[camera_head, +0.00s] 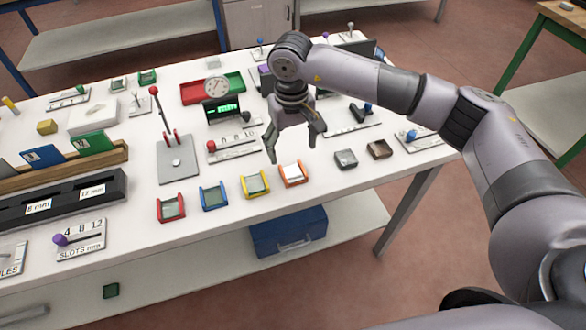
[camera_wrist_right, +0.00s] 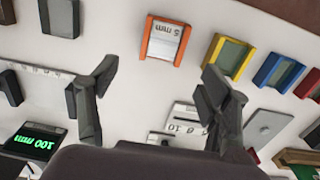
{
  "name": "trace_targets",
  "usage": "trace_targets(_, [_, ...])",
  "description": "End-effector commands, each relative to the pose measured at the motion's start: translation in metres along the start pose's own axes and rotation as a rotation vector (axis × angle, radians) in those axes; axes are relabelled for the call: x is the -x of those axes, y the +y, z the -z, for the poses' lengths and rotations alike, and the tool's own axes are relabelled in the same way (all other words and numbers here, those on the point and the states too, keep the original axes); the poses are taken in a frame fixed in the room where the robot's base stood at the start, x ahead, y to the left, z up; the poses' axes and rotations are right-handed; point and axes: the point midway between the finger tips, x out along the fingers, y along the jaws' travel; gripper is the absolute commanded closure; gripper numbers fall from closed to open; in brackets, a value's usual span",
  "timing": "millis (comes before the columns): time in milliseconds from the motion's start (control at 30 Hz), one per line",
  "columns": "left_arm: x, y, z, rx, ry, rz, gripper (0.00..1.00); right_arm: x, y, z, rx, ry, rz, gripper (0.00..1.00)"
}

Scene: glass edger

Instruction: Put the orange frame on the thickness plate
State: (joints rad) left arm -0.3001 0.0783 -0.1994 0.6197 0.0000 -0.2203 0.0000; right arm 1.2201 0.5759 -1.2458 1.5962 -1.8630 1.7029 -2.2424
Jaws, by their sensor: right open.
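The orange frame (camera_head: 293,174) stands near the front edge of the white table, at the right end of a row of coloured frames. It also shows in the right wrist view (camera_wrist_right: 146,71), with a pale "5 mm" label inside it. My right gripper (camera_head: 292,147) is open and empty, pointing down above the table just behind the orange frame. In the right wrist view its two fingers (camera_wrist_right: 159,78) are spread apart, with the frame beyond them. No plate reads clearly as the thickness plate; a grey plate (camera_head: 178,170) with a lever lies left of the gripper. My left gripper is not in view.
Yellow (camera_head: 246,192), blue (camera_head: 203,202) and red (camera_head: 160,214) frames stand to the left. A slider scale (camera_head: 235,146) and a green display (camera_head: 222,108) stand behind. The front table edge is close.

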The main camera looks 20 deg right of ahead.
Motion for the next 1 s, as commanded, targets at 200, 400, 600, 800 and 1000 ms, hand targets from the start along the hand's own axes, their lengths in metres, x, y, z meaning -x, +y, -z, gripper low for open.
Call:
trace_targets(200, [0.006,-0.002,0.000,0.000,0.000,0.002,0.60,-0.015,-0.001,-0.001,-0.001,-0.001,0.001,0.28])
trace_targets(400, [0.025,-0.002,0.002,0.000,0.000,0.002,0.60,-0.040,-0.002,-0.005,-0.001,-0.005,0.001,0.28])
trace_targets(600, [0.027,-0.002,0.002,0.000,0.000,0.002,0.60,-0.063,-0.003,-0.004,-0.001,-0.001,0.003,0.28])
trace_targets(800, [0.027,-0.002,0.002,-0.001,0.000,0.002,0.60,-0.065,-0.003,-0.004,-0.001,0.001,0.002,0.28])
trace_targets(1000, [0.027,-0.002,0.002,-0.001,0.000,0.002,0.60,-0.065,-0.003,-0.004,-0.001,0.001,0.002,0.39])
